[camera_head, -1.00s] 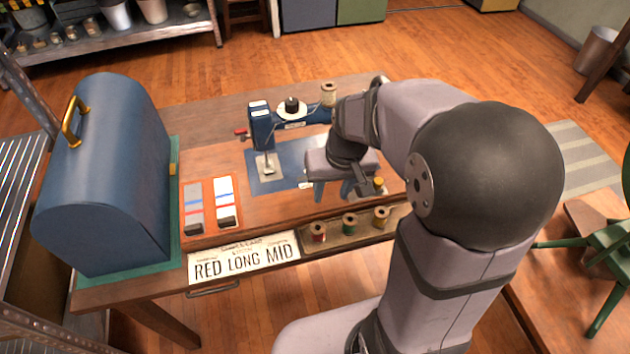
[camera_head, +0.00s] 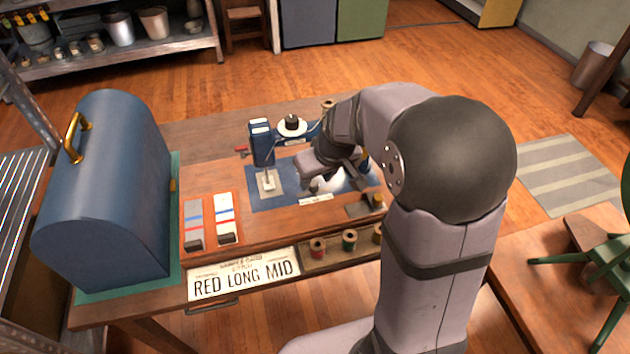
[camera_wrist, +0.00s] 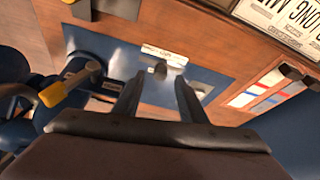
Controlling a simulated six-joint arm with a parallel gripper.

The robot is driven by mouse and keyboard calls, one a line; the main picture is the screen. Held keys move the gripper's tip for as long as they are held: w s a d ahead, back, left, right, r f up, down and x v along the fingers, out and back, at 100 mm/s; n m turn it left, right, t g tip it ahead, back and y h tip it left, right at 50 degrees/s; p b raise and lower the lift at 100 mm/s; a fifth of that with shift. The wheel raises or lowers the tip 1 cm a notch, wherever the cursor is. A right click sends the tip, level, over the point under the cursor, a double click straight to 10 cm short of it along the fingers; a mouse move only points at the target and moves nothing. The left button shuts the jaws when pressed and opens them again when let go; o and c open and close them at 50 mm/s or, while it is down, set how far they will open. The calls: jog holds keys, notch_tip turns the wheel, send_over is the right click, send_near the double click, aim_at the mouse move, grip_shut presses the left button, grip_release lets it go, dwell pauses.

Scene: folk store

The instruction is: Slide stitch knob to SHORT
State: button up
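My gripper (camera_head: 326,183) is over the blue bed plate of the sewing machine (camera_head: 262,143). In the wrist view my gripper (camera_wrist: 157,82) has two dark fingers apart with nothing clamped. A small dark round knob (camera_wrist: 158,70) shows between and just beyond the fingertips, by a white label strip (camera_wrist: 164,54); contact cannot be told. The label also shows in the head view (camera_head: 316,199). Its lettering is too small to read, so I cannot confirm this is the stitch knob. The sign (camera_head: 243,273) reads RED LONG MID.
Two striped panels (camera_head: 194,222) (camera_head: 225,217) with dark blocks at their near ends lie left of the machine. A big blue domed case (camera_head: 105,190) stands at the table's left. Thread spools (camera_head: 349,240) line the front edge. A brass-topped piece (camera_head: 377,200) is right of my gripper.

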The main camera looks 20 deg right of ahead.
aim_at(299, 191)
jog(key=shift+x, duration=1.25)
grip_shut()
jog(key=shift+a+p, duration=0.65)
jog(key=shift+a, duration=0.9)
grip_release()
jog(key=shift+a, duration=0.15)
jog(key=shift+r, duration=0.1)
